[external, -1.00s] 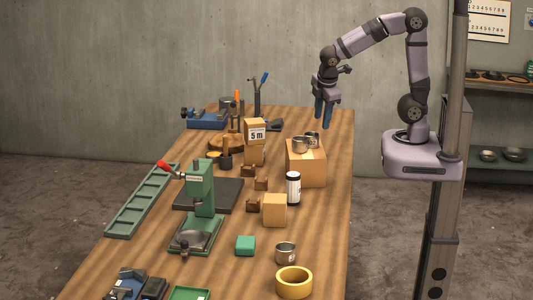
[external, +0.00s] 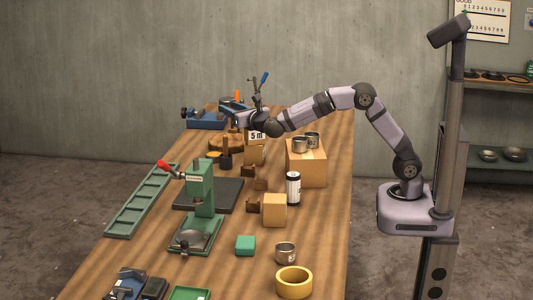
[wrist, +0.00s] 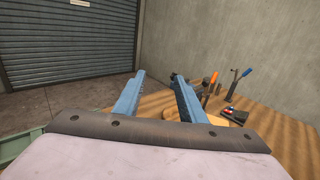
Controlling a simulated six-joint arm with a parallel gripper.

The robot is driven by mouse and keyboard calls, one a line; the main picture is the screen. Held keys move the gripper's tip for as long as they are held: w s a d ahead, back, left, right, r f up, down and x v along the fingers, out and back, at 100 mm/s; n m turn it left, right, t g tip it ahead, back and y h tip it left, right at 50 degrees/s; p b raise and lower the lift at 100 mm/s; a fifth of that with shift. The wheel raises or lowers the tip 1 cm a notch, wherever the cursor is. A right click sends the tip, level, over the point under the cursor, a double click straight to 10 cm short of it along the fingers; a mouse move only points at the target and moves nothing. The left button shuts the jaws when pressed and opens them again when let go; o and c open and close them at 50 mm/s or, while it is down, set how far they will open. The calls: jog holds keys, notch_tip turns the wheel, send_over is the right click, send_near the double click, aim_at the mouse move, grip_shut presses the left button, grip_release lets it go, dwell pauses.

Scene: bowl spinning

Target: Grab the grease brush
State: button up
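I cannot tell for sure which item is the grease brush. A dark upright item with a thin stick (external: 225,147) stands near the round wooden board, and an orange-handled tool (external: 237,97) stands behind it. In the wrist view the orange handle (wrist: 214,77) rises to the right of my fingers. My gripper (wrist: 158,77) has its two blue fingers apart with nothing between them; the gap looks out over floor and wall. In the external view my gripper (external: 238,112) hangs over the far end of the table, partly in front of the items there.
A blue-handled black tool (external: 262,82) stands beside the orange one. A blue vise (external: 205,120) is at the far left edge. A cardboard box (external: 307,170) with metal cups, a "5 m" box (external: 254,154) and a green press (external: 199,190) stand nearer.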

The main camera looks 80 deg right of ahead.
aim_at(226, 138)
notch_tip(226, 138, down, 12)
jog(key=shift+f+p, duration=0.15)
jog(key=shift+p, duration=0.3)
jog(key=shift+f, duration=0.15)
jog(key=shift+f+p+x, duration=0.2)
jog(key=shift+p+x, duration=0.2)
jog(key=shift+x, duration=0.85)
jog(key=shift+f+p+x, duration=0.2)
jog(key=shift+p+x, duration=0.2)
jog(key=shift+x, duration=0.85)
jog(key=shift+d, duration=0.1)
jog(key=shift+c, duration=0.6)
grip_shut()
